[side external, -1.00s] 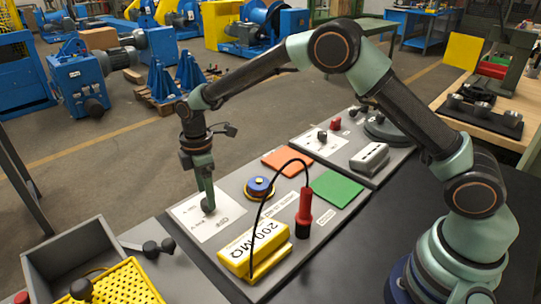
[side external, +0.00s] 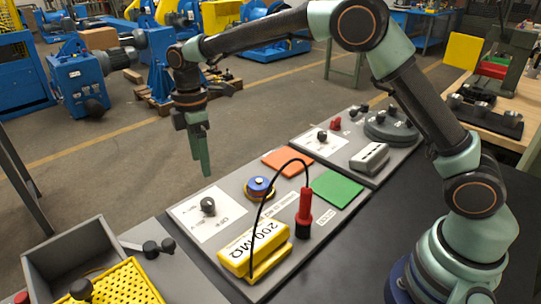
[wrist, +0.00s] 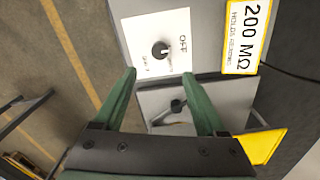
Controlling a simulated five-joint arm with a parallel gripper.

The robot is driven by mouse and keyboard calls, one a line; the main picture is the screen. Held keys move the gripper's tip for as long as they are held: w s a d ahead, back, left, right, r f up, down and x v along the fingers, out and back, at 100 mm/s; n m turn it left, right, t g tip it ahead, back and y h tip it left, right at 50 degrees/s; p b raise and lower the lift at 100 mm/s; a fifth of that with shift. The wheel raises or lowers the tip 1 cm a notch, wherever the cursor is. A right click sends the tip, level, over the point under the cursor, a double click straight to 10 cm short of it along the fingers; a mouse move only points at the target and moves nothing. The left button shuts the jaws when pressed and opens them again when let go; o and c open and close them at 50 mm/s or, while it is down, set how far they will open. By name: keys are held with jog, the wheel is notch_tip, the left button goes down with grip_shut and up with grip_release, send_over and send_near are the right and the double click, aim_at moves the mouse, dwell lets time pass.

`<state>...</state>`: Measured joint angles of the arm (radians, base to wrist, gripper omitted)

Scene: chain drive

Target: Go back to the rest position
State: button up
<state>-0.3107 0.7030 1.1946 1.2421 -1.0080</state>
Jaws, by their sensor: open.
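My gripper (side external: 203,160) hangs in the air above and behind the white OFF plate (side external: 207,216) in the side view, pointing down. In the wrist view its two green fingers (wrist: 165,100) are spread apart with nothing held between them. The black knob (side external: 208,206) on the white plate stands clear of my fingers. The knob also shows in the wrist view (wrist: 161,50), beyond the fingertips.
The grey panel carries a yellow 200 MΩ meter (side external: 254,250), a red probe (side external: 304,215), a blue-and-yellow button (side external: 259,188), and orange (side external: 287,162) and green (side external: 337,188) pads. A grey bin (side external: 75,248) and yellow perforated tray (side external: 118,284) sit at lower left.

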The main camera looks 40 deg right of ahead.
jog(key=s+d+r+m+t, duration=0.3)
jog(key=s+d+r+m, duration=0.45)
jog(key=d+r, duration=0.2)
jog(key=s+d+m+t, duration=0.1)
jog(key=s+d+m, duration=0.2)
jog(key=s, duration=0.3)
jog(key=s+d+m+t, duration=0.1)
jog(key=s+d+m, duration=0.2)
jog(key=s, duration=0.4)
jog(key=shift+s+d+f+m+t, duration=0.2)
jog(key=shift+m+t, duration=0.1)
jog(key=shift+m, duration=0.55)
